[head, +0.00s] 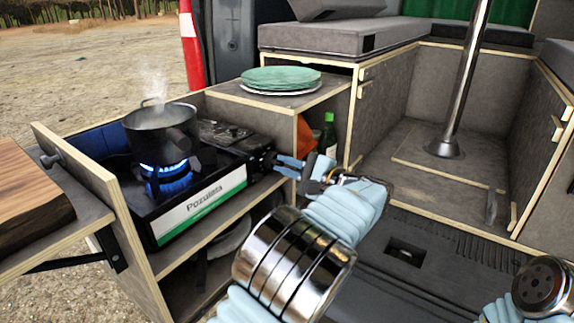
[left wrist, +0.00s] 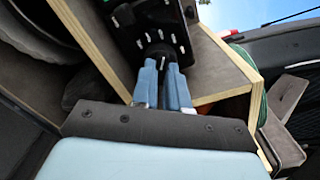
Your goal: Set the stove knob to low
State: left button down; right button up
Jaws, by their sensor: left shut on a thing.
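The camping stove (head: 195,205) stands in the pull-out shelf, with a blue flame (head: 167,177) burning under a steaming dark pot (head: 160,128). The stove knob (head: 268,160) is on the stove's right end. My left gripper (head: 281,163) reaches it from the right and is shut on it. In the left wrist view, the blue fingers (left wrist: 160,70) meet at the knob, below the dark control panel (left wrist: 150,22) with white marks. The fingers hide most of the knob, and I cannot read its setting. Of my right arm only a part shows at the lower right; its gripper is out of view.
Green plates (head: 281,78) are stacked on the cabinet behind the stove. A green bottle (head: 328,135) and an orange item (head: 305,135) stand in the opening near my left gripper. A wooden board (head: 30,195) lies at the left. The van floor at the right is mostly clear around a metal post (head: 462,85).

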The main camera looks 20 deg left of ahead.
pick_arm(q)
jog(key=shift+f+m, duration=0.1)
jog(key=shift+m, duration=1.9)
jog(key=c, duration=1.1)
grip_release()
jog(key=shift+c, duration=0.2)
jog(key=shift+d, duration=0.15)
jog(key=v, duration=1.3)
jog(key=shift+d+b, duration=0.25)
jog(key=shift+b, duration=0.15)
jog(key=shift+s, duration=0.15)
